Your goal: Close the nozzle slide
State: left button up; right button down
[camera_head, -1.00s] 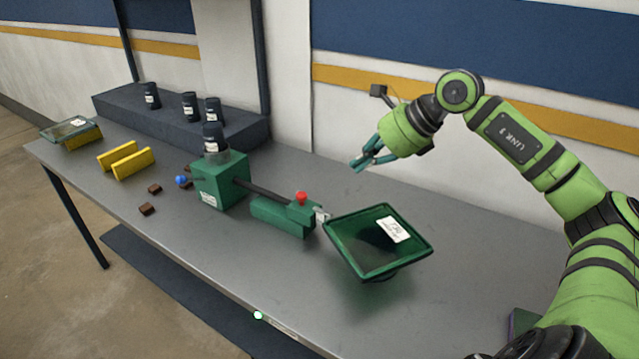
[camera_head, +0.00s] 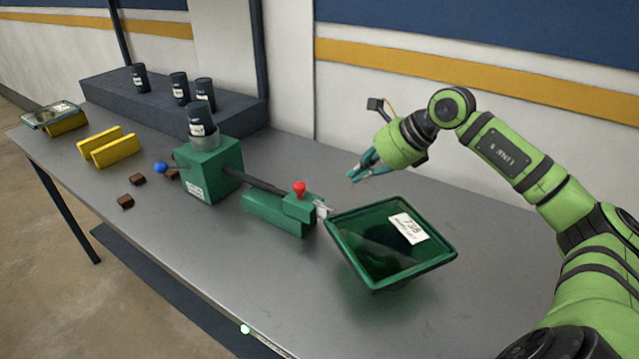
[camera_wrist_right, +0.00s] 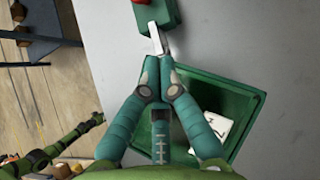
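In the head view, a green slide block (camera_head: 280,212) with a red knob (camera_head: 299,187) lies on the grey table, at the end of a dark rod from a larger green box (camera_head: 208,168). A small metal nozzle piece (camera_head: 322,209) sticks out at its right end beside a green tray (camera_head: 445,250). My right gripper (camera_head: 354,178) hangs above the table, behind and above the nozzle piece. In the wrist view its fingertips (camera_wrist_right: 159,62) are together and overlap the metal piece (camera_wrist_right: 155,38) in the picture; contact cannot be told. My left gripper is not seen.
A dark bottle (camera_head: 201,118) stands on the green box, with a blue ball (camera_head: 160,168) at its left. Several dark bottles stand on a blue ledge (camera_head: 150,104). Yellow plates (camera_head: 115,151) and brown cubes (camera_head: 125,201) lie at the left. The front table strip is clear.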

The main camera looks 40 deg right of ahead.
aim_at(320, 202)
jog(key=w+a+f+p, duration=0.1)
jog(key=w+f, duration=0.1)
jog(key=w+a+f+p, duration=0.2)
jog(key=w, duration=0.1)
jog(key=w+a+f+p, duration=0.1)
jog(key=w+p, duration=0.1)
jog(key=shift+w+a+f, duration=0.2)
jog(key=shift+a+f, duration=0.15)
jog(key=shift+f, duration=0.05)
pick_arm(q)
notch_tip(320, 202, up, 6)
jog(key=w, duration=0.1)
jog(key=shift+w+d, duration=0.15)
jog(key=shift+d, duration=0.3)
pick_arm(e)
jog(key=shift+w+f, duration=0.15)
